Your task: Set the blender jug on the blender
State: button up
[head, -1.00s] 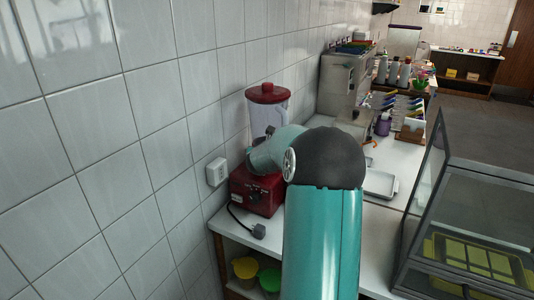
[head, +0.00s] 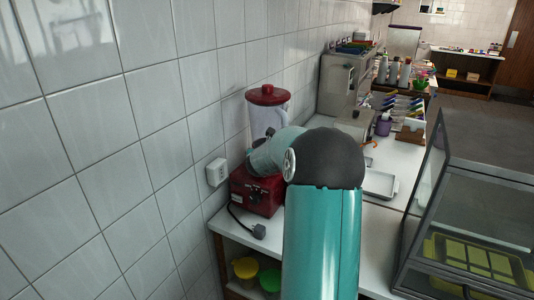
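The blender jug (head: 268,115) is clear with a red lid. It stands upright above the red blender base (head: 257,192), which sits on the white counter near the tiled wall. The jug's lower part and the top of the base are hidden behind my arm, so I cannot tell whether the jug is seated. My arm reaches across in front of them. My gripper is hidden behind the arm, and its fingers do not show.
A black plug and cord (head: 258,231) lie on the counter by the base. A wall socket (head: 216,172) is at left. A glass display case (head: 470,200) stands at right. A tray (head: 380,184) and a grey machine (head: 343,88) are farther back.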

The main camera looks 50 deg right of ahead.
jog(key=shift+f, duration=0.4)
jog(key=o, duration=1.3)
jog(key=shift+o, duration=0.2)
jog(key=shift+f, duration=0.15)
jog(key=shift+v, duration=5.55)
